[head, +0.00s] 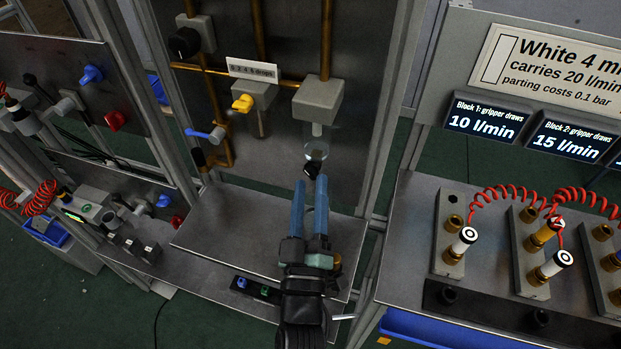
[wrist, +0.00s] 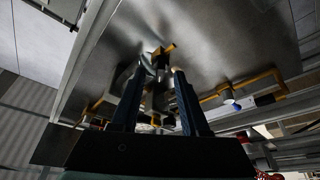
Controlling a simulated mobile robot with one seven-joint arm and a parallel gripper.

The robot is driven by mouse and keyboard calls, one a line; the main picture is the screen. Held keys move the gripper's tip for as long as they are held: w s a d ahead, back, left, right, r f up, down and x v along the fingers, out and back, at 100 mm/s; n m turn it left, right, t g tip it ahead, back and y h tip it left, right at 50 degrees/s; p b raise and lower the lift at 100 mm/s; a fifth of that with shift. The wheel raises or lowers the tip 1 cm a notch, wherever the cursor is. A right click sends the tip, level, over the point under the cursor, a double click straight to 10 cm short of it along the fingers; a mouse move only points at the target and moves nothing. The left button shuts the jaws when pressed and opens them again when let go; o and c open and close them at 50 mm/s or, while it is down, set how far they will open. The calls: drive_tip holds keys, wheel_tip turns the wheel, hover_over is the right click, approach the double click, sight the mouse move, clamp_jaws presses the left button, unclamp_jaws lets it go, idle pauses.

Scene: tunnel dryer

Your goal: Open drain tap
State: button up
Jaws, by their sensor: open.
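A grey filter block (head: 317,98) with a clear bowl (head: 317,138) hangs on the upright metal panel. A small black piece at the bottom of the bowl looks like the drain tap (head: 312,168). My gripper (head: 310,181) points up the picture at it, with its two blue fingers apart. The fingertips are at or just below the black piece; I cannot tell whether they touch it. In the wrist view my gripper (wrist: 159,72) is open, and a dark piece shows beyond and between the fingertips, too dim to make out well.
A yellow-handled valve (head: 243,103), a blue lever (head: 205,133) and copper pipes are on the same panel. A metal shelf (head: 235,225) lies below, mostly bare. On the right, a bench (head: 405,245) carries blocks with red coiled hoses.

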drive_tip(key=shift+x, duration=0.85)
drive_tip(key=shift+c, duration=0.2)
clamp_jaws()
